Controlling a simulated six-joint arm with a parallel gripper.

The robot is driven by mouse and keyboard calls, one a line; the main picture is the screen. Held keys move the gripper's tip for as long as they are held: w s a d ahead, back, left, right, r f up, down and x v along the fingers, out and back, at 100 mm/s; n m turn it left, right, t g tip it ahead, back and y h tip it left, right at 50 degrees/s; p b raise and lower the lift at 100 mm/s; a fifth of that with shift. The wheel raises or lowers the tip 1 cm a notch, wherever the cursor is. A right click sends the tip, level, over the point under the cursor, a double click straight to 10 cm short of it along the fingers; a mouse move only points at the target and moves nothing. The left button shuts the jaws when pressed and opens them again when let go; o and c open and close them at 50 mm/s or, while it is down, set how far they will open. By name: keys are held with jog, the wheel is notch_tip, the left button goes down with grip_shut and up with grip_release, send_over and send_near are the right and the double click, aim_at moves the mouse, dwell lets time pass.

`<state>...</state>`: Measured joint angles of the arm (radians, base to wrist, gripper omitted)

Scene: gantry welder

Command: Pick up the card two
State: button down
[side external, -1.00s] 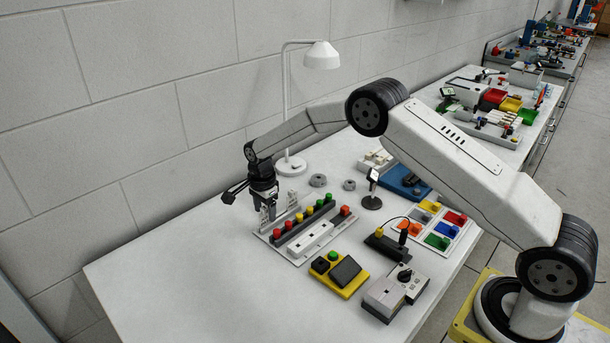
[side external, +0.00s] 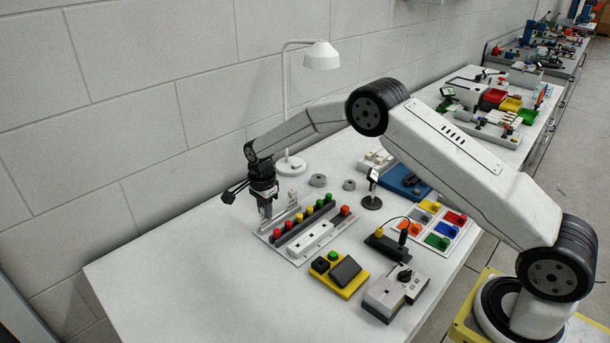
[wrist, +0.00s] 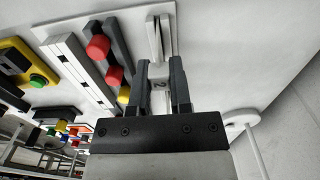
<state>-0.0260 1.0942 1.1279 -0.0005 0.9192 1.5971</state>
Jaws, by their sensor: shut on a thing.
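Card two (wrist: 160,88) is a pale card marked with a "2", seen in the wrist view between the two dark fingers of my gripper (wrist: 164,82). My gripper is shut on it. In the side view my gripper (side external: 266,212) points down at the left back end of the white rack board (side external: 297,258), low over the slotted part. The card is hard to make out there, hidden by the fingers. I cannot tell whether its lower edge is still in the slot.
A dark strip with red, yellow and green buttons (side external: 308,211) stands just right of my gripper. A white power strip (side external: 310,238) lies in front. A desk lamp (side external: 291,160) stands behind. The table's left side (side external: 165,270) is clear.

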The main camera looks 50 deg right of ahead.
jog(key=shift+r, duration=0.1)
jog(key=shift+r, duration=0.85)
jog(key=s+r, duration=1.1)
jog(key=s, duration=0.3)
jog(key=shift+d, duration=0.15)
jog(key=w+d+f, duration=0.2)
jog(key=w, duration=0.5)
jog(key=w+d+f, duration=0.2)
jog(key=w+f, duration=0.1)
jog(key=w, duration=0.4)
jog(key=shift+d+f, duration=0.25)
jog(key=shift+d, duration=0.1)
